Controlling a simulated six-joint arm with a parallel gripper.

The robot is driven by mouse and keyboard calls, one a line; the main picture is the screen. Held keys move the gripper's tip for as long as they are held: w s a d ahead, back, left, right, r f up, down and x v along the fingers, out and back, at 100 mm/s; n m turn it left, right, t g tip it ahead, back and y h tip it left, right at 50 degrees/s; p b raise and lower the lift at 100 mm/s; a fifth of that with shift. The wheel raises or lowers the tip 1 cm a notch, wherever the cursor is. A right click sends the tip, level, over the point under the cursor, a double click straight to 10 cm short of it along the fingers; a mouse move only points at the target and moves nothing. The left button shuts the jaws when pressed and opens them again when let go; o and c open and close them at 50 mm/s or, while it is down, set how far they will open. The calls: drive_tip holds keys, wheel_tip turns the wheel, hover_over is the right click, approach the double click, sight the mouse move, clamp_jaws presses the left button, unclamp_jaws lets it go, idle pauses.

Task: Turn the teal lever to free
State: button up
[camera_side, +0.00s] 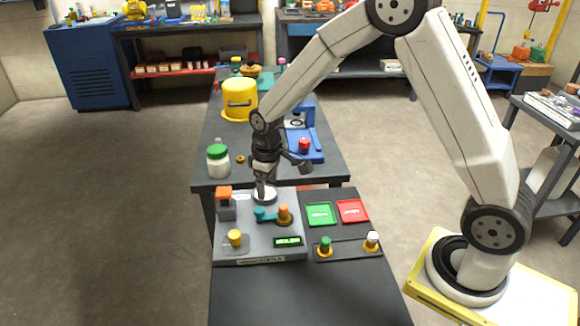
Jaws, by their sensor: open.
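The teal lever (264,214) is on the grey test panel (233,252), beside an orange-brown knob (283,213) at its right end. My gripper (262,195) points down above the panel, just behind the lever, over a round pale disc (267,196). It is open, and I see nothing held in it. The fingertips are small here, and I cannot tell whether they touch the disc. Any lettering for the lever's positions is too small to read.
Close by on the panel are an orange-topped post (224,199), a yellow knob (235,238) and a lit display (288,241). Green (320,213) and red (352,210) trays lie to the right. A green-lidded jar (218,160) stands behind. The front of the bench is clear.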

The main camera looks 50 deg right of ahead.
sight(259, 209)
drive_tip(key=shift+n+g, duration=0.3)
drive_tip(key=shift+n, duration=0.2)
drive_tip(key=shift+w+f, duration=0.65)
drive_tip(key=shift+w, duration=0.25)
drive_tip(key=shift+w+f, duration=0.65)
drive_tip(key=shift+w, duration=0.25)
drive_tip(key=shift+f, duration=0.1)
drive_tip(key=shift+f, duration=3.8)
clamp_jaws()
